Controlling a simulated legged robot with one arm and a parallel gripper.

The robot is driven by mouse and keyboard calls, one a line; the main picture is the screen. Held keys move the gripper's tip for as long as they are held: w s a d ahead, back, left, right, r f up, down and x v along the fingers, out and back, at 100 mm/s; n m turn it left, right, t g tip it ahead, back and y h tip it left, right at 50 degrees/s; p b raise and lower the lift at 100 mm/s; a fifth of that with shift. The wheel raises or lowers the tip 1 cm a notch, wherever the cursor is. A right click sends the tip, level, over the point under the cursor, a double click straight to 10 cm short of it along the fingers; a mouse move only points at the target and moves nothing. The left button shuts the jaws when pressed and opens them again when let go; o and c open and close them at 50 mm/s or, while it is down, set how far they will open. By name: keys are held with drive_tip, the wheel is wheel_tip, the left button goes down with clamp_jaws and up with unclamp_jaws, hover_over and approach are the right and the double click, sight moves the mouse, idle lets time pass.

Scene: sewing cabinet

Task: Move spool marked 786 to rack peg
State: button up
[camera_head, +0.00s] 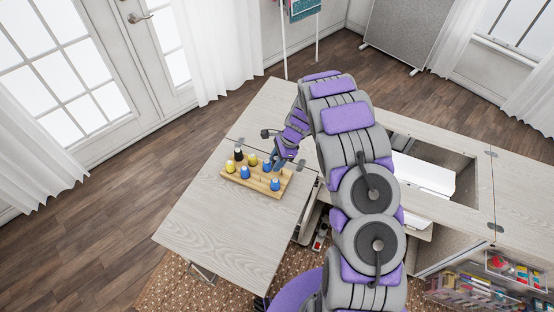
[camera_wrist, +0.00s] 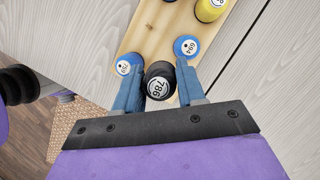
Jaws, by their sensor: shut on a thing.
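The black spool marked 786 (camera_wrist: 158,85) is between my gripper's (camera_wrist: 159,76) two blue fingers in the wrist view, its numbered end facing the camera. My gripper is shut on it. The wooden peg rack (camera_wrist: 152,45) lies behind it; I cannot tell whether the spool is seated on a peg or held above the rack. In the head view, my gripper (camera_head: 276,165) is over the right end of the rack (camera_head: 257,184), and the held spool cannot be made out there.
Blue spools (camera_wrist: 129,64) and (camera_wrist: 187,47) stand on either side of the held one. A yellow spool (camera_wrist: 210,9) is farther up. In the head view, another black spool (camera_head: 238,154) stands at the rack's left end. The pale tabletop (camera_head: 225,225) in front is clear.

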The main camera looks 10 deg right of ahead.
drive_tip(key=shift+d, duration=0.7)
drive_tip(key=shift+a, duration=0.55)
drive_tip(key=shift+d+p, duration=0.35)
drive_tip(key=shift+d, duration=0.45)
drive_tip(key=shift+a+p, duration=0.3)
drive_tip(key=shift+d, duration=0.15)
drive_tip(key=shift+d, duration=0.35)
drive_tip(key=shift+d+p, duration=0.15)
drive_tip(key=shift+p, duration=0.15)
drive_tip(key=shift+f, duration=0.25)
